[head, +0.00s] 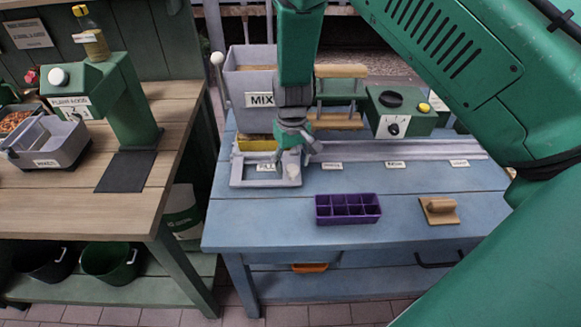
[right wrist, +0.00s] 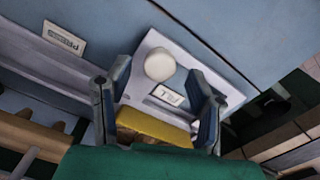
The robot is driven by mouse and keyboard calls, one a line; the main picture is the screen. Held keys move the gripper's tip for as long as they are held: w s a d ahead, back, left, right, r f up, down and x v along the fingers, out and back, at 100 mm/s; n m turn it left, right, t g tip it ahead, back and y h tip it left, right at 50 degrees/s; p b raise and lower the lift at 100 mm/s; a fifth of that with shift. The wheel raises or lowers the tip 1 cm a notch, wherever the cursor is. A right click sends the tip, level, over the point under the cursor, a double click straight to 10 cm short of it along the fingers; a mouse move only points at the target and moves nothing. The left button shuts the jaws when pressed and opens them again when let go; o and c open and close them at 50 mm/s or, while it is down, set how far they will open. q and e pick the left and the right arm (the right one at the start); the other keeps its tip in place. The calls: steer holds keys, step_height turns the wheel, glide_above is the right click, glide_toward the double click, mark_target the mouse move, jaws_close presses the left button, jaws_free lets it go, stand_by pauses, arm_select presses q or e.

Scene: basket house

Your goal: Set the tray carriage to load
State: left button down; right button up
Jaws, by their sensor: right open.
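The tray carriage (head: 240,178) is a grey plate at the left end of a grey rail (head: 400,150) on the blue bench, below the bin marked MIX. A FILL label (head: 267,167) shows at the carriage; other small labels along the rail are too small to read surely. A round white knob (right wrist: 160,66) stands on the carriage in the right wrist view. My right gripper (head: 293,152) is over the carriage's right side. Its two fingers (right wrist: 157,105) are apart, with the knob ahead of them and nothing held. My left gripper is not in view.
A purple compartment tray (head: 348,208) and a wooden block with a handle (head: 439,211) lie on the front of the bench. A green control box (head: 400,115) stands behind the rail. The rail right of the carriage looks clear. A wooden bench (head: 60,205) stands at left.

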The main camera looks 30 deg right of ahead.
steer(key=shift+s+d+f, duration=0.1)
steer(key=shift+f, duration=1.1)
steer(key=c, duration=0.4)
jaws_close()
